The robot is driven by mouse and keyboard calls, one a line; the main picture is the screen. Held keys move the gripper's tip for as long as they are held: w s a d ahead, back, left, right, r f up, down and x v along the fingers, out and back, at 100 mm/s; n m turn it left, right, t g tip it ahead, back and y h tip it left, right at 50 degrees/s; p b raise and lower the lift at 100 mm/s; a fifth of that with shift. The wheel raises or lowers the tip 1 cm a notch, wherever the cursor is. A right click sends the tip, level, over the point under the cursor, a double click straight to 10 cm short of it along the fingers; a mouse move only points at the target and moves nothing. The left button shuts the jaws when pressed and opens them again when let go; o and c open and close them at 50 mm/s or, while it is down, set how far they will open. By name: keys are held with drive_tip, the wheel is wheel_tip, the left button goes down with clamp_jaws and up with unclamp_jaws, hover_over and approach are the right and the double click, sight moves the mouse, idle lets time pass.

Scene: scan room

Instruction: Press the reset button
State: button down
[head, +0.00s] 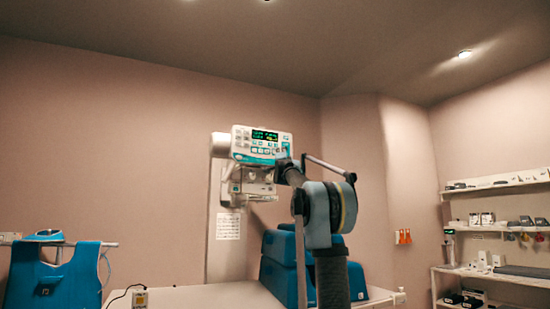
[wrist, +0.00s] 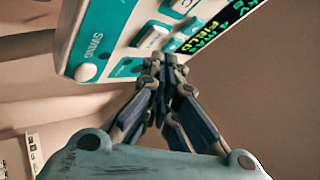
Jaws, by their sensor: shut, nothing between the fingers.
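A white and teal control panel (head: 262,143) with a lit green display hangs on a wall column in the head view. In the wrist view the panel (wrist: 118,22) fills the top, turned sideways, with white push buttons (wrist: 152,37), a round white knob (wrist: 86,72) and part of the display (wrist: 222,28). My gripper (wrist: 161,62) is shut and empty, its fingertips at the panel's lower edge in the picture, close to its face. I cannot tell if they touch it. No label reading reset is legible, and the fingertips cover part of the panel. My arm hides the gripper in the head view.
A blue padded block (head: 280,262) stands on the white table (head: 195,297) below the panel. A blue apron (head: 52,275) hangs on a rail at left. Shelves (head: 497,228) with small items line the right wall. The air left of the panel is clear.

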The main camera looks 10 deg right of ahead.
drive_tip(key=shift+w+a, duration=0.25)
drive_tip(key=shift+w, duration=0.45)
idle(1.6)
drive_tip(key=shift+s, duration=0.1)
drive_tip(key=shift+s+d, duration=0.25)
drive_tip(key=shift+s, duration=0.4)
drive_tip(key=shift+s+d, duration=0.25)
drive_tip(key=shift+s, duration=0.55)
drive_tip(key=shift+s+d, duration=0.3)
drive_tip(key=shift+s, duration=0.5)
drive_tip(key=shift+s+d, duration=0.25)
drive_tip(key=shift+s, duration=0.55)
